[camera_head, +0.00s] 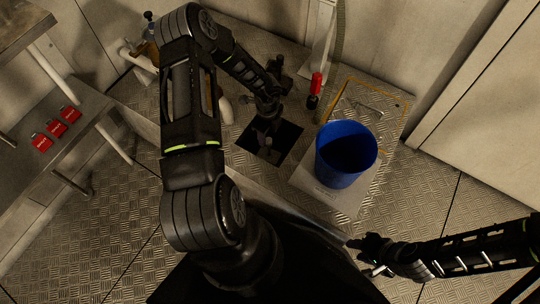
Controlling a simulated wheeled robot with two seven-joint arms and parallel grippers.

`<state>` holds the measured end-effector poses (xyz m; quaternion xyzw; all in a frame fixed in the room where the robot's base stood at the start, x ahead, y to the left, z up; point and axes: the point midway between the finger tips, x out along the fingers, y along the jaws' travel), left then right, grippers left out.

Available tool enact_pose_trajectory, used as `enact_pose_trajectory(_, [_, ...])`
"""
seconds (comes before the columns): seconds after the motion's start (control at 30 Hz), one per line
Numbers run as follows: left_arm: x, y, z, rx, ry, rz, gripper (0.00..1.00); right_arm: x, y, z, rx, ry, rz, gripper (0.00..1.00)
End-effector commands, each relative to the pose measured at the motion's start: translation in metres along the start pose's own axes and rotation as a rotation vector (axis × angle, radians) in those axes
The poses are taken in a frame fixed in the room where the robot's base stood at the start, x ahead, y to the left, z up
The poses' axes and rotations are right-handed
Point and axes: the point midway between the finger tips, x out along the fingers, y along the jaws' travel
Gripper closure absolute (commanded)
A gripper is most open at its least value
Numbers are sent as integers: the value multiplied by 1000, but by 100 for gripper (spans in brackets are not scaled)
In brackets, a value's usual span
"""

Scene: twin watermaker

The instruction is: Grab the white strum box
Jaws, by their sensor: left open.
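A square dark opening (286,143) lies in the metal floor near the middle. A small pale thing shows dimly inside it, probably the white strum box (266,142); its shape is hard to make out. My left gripper (266,122) points down over the opening, open, with its fingers just above or beside the pale thing. Whether they touch it I cannot tell. My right gripper (368,258) is low at the right, over the floor and away from the opening; its jaws are too dark and small to read.
A blue bucket (338,180) stands on a plate right of the opening. A red-handled item (315,84) stands behind it. Several red boxes (57,128) lie on a shelf at left. Pale pipes and a wall close off the back. Patterned floor at lower left is clear.

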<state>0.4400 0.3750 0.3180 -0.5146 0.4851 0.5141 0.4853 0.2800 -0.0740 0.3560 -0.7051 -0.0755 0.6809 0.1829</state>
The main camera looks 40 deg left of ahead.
Motion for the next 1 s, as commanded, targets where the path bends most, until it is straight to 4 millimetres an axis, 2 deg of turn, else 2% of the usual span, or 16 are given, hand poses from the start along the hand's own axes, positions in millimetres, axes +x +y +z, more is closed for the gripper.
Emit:
enact_pose_trajectory(0.07, [2, 0, 0, 2, 0, 1, 49, 1, 0, 0, 0, 0, 0, 64])
enact_pose_trajectory(0.3, [25, 0, -1, 4, 0, 2, 49, 9, 4, -2, 2, 4, 2, 64])
enact_pose_trajectory(0.67, [29, 0, -1, 6, 0, 1, 49, 9, 5, -2, 3, 5, 2, 64])
enact_pose_trajectory(1.0, [73, -2, -1, 7, 0, 1, 49, 27, 16, -8, 10, 18, 8, 64])
